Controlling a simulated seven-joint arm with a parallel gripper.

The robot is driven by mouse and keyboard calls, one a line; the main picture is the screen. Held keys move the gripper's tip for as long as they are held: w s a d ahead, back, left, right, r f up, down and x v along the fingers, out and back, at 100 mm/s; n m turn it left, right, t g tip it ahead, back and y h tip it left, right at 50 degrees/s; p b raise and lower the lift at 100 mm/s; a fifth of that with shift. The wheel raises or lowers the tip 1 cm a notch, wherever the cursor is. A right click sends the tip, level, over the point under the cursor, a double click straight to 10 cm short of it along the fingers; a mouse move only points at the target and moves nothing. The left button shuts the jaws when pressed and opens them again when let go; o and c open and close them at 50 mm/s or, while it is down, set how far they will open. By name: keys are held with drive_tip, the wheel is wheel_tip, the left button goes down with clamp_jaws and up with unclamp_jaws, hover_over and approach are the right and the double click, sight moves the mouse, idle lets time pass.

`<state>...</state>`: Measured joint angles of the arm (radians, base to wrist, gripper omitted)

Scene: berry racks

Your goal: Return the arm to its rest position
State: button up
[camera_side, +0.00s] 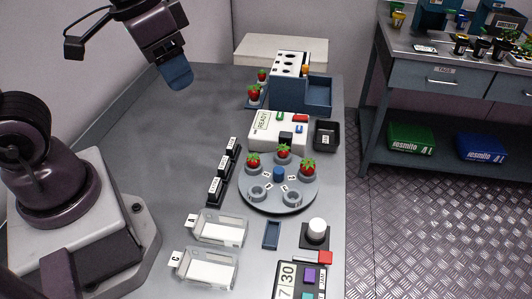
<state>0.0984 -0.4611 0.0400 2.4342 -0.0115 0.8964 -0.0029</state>
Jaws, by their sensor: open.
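My gripper (178,82) is in the upper left of the side view, raised well above the grey table (190,120). Its blue fingertips point down and hold nothing that I can see. The gap between the fingers is hard to make out from this angle. My gripper is apart from every object on the table.
A round rack (278,208) holds several red berries. Behind it are a white device (268,134) and a blue rack (318,96) with berries beside it. Clear boxes (208,268) and a keypad (300,282) are in front. The table's left part is clear.

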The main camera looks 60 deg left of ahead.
drive_tip(key=s+r, duration=0.1)
drive_tip(key=a+r+t, duration=0.1)
drive_tip(key=s+r+t, duration=0.1)
drive_tip(key=shift+s+a+r+n+y, duration=0.25)
drive_tip(key=shift+s+r+n+y, duration=0.05)
drive_tip(key=shift+s+r, duration=0.05)
